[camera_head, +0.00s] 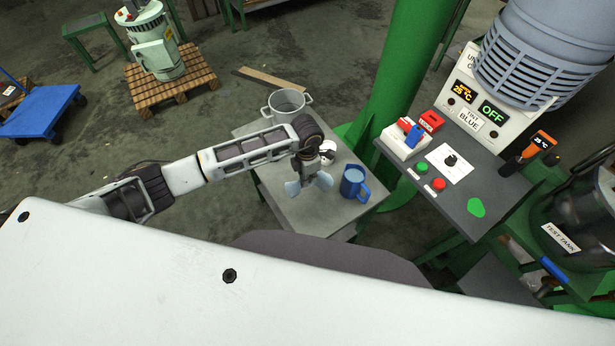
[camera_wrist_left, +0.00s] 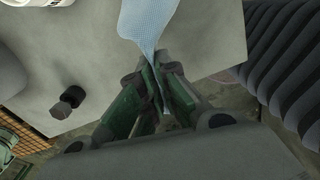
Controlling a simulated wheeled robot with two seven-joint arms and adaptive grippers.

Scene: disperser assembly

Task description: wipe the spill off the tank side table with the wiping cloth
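My left gripper (camera_head: 308,180) is above the grey side table (camera_head: 315,217), its fingers closed on a light blue wiping cloth (camera_head: 292,188). The cloth sticks out on both sides of the fingers in the head view. In the left wrist view the fingers (camera_wrist_left: 160,92) pinch the cloth (camera_wrist_left: 148,20), which spreads out beyond them over a grey surface. A bright green patch, seemingly the spill (camera_head: 477,207), lies on the dark table (camera_head: 450,204) at the right, well apart from the cloth. My right gripper is not in view.
A blue mug (camera_head: 353,184) stands just right of my left gripper. A metal pot (camera_head: 287,104) and a white item (camera_head: 327,152) are behind it.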

